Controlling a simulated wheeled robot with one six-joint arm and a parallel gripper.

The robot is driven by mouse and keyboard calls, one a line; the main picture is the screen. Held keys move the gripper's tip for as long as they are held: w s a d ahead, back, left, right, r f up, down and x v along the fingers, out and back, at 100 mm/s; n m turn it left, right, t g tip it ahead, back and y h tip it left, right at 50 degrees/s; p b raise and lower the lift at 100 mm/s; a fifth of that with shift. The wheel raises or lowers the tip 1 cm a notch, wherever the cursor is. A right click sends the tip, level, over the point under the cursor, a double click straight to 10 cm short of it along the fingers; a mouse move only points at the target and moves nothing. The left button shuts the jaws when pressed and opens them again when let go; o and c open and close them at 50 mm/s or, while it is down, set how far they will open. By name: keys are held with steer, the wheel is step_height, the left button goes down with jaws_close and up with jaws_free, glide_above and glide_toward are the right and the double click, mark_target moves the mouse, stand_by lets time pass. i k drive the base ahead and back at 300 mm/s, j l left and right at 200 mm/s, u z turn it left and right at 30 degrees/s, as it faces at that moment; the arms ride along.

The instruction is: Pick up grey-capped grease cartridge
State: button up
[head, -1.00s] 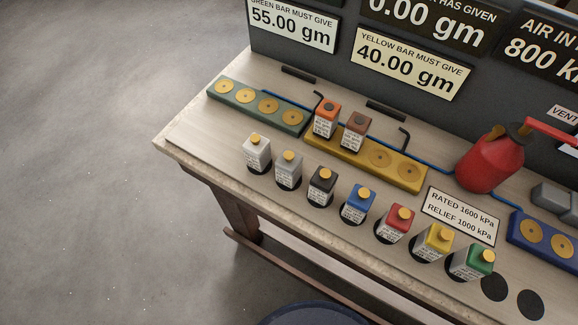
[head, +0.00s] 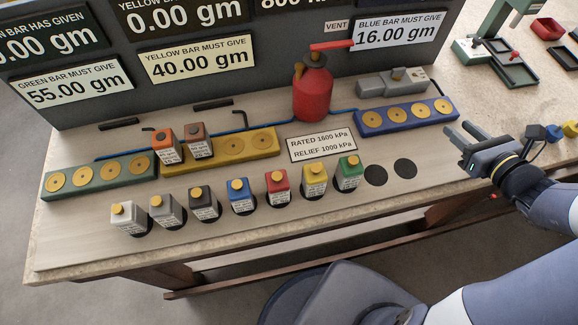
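The grey-topped cartridge (head: 167,211) stands upright on the bench, second from the left in the front row. It has a white printed label and a yellow knob on top. A paler white cartridge (head: 129,217) stands to its left and a dark grey one (head: 204,204) to its right. My gripper (head: 454,135) is at the right, over the bench's front part, far from the grey cartridge. Its fingers look apart, with nothing seen between them.
Blue, red, yellow and green cartridges continue the row, followed by two empty black spots (head: 405,168). Behind are green, yellow and blue bars (head: 410,115); orange and brown cartridges stand on the yellow bar (head: 262,158). A red pump (head: 312,90) stands behind the sign (head: 321,145).

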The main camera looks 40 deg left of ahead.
mark_target(164, 208)
steer(key=k+l, duration=0.1)
steer(key=k, duration=0.35)
steer(key=k+l, duration=0.1)
steer(key=k, duration=0.3)
steer(key=k+j, duration=0.2)
steer(key=j, duration=0.2)
steer(key=k+j, duration=0.15)
steer(key=j, duration=0.25)
steer(key=k+j+z, duration=0.1)
steer(key=j, duration=0.35)
steer(key=k+j, duration=0.5)
steer(key=j, duration=0.3)
